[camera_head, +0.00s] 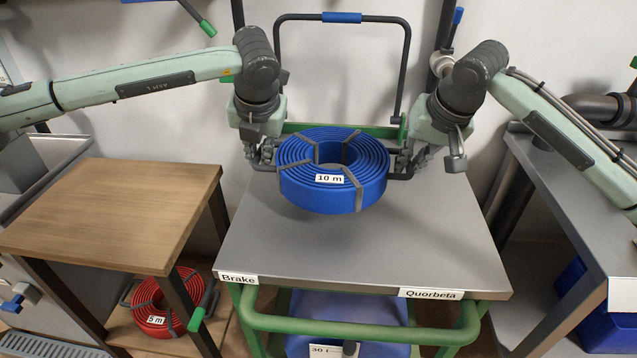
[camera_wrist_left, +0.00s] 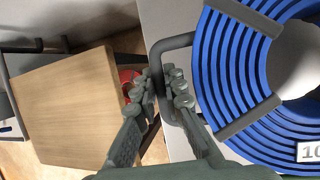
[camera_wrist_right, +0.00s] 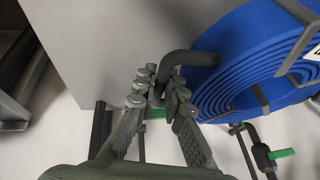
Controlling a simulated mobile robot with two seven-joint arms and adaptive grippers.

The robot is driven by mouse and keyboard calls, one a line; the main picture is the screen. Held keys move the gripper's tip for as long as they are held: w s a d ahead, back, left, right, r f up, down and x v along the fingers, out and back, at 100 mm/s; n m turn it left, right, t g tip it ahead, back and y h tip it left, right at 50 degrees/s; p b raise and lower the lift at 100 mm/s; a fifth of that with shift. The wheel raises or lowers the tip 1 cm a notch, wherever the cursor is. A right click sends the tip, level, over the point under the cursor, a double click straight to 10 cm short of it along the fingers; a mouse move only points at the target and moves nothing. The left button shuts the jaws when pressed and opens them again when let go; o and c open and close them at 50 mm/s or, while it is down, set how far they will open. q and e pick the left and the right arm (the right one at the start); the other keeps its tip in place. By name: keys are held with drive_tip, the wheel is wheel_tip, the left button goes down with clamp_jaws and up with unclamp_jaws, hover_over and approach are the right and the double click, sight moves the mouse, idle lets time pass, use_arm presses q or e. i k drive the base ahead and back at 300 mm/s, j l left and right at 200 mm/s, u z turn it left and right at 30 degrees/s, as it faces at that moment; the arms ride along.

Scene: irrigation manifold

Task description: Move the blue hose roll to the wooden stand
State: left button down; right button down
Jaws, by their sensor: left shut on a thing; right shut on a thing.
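The blue hose roll (camera_head: 333,190) carries a "10 m" label and grey straps. In the head view it is over the grey top of the green-framed cart, between my grippers; I cannot tell whether it touches the top. My left gripper (camera_head: 266,153) is shut on the roll's left grey handle (camera_wrist_left: 168,48). My right gripper (camera_head: 405,160) is shut on the right handle (camera_wrist_right: 178,66). The roll also shows in the left wrist view (camera_wrist_left: 222,62) and the right wrist view (camera_wrist_right: 245,55). The wooden stand (camera_head: 110,215) is left of the cart, its top bare.
The cart top (camera_head: 370,255) is otherwise clear, with its push handle (camera_head: 342,17) behind. A red hose roll (camera_head: 160,305) lies on the stand's lower shelf. A blue container (camera_head: 345,315) sits below the cart top. A grey bench (camera_head: 570,190) stands at right.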

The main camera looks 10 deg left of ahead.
sight(114, 200)
drive_tip(key=j, duration=0.75)
drive_tip(key=k+j, duration=0.15)
drive_tip(key=j, duration=1.35)
drive_tip(key=k, duration=0.05)
